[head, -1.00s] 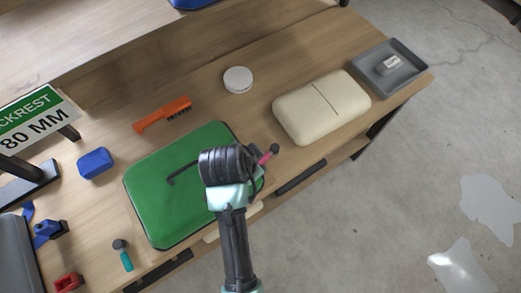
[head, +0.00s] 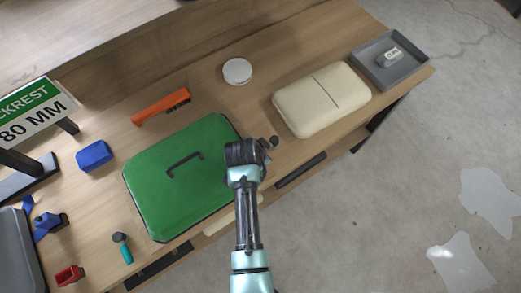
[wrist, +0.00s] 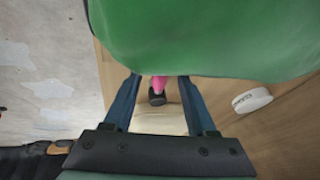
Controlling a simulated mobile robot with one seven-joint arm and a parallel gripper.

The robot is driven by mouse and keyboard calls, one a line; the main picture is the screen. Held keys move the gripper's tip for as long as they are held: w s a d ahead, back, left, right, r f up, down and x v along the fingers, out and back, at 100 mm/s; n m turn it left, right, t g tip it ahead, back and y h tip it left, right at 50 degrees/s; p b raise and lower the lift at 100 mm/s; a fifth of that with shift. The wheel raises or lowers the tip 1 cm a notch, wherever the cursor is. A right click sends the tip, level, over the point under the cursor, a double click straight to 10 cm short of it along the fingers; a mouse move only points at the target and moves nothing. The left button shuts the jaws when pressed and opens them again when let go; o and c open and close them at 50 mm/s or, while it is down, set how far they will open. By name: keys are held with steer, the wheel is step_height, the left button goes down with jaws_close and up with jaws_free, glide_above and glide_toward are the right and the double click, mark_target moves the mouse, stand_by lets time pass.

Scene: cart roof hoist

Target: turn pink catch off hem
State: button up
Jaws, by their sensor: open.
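The green panel (head: 165,200) with a black handle lies on the wooden bench, and its edge fills the top of the wrist view (wrist: 210,35). The pink catch (wrist: 159,83) shows at that edge in the wrist view, with a dark knob (wrist: 157,98) at its end. In the head view only the dark knob (head: 273,142) shows, at the panel's right edge; my arm hides the pink part. My gripper (wrist: 160,80) is open, with the catch between its blue fingers in the picture. I cannot tell whether they touch it.
A teal catch with a dark knob (head: 123,248) is at the panel's lower left. A cream case (head: 322,98), a white disc (head: 237,71), an orange brush (head: 162,106), a blue block (head: 94,156) and a grey tray (head: 415,68) stand around. Open floor lies right of the bench.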

jaws_close()
stand_by(1.4)
